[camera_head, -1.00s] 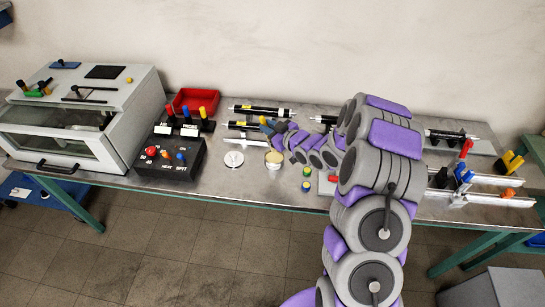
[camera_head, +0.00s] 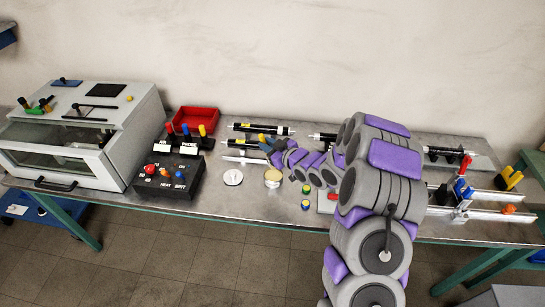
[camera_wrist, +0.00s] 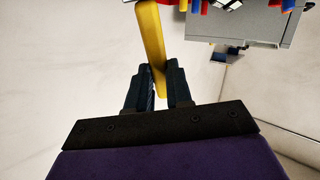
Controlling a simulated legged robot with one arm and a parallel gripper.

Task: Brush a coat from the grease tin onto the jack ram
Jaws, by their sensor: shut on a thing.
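The grease tin (camera_head: 272,178) stands open near the front of the bench, with pale yellow contents. A round white lid (camera_head: 233,177) lies left of it. Two dark cylinders with bright rods lie behind: one at the back (camera_head: 262,129) and one with a yellow label (camera_head: 239,143). I cannot tell which is the jack ram. My gripper (camera_head: 270,143) is low over the bench behind the tin, beside the cylinders. In the wrist view my gripper (camera_wrist: 160,88) is shut on a yellow handle (camera_wrist: 150,40), probably the brush; no bristles are seen.
A black control box (camera_head: 168,178) with coloured knobs and a red bin (camera_head: 197,119) stand left of the cylinders. A glass-fronted cabinet (camera_head: 80,130) fills the left end. Small capped pots (camera_head: 306,197) stand right of the tin. Rails with coloured clamps (camera_head: 480,198) lie at right.

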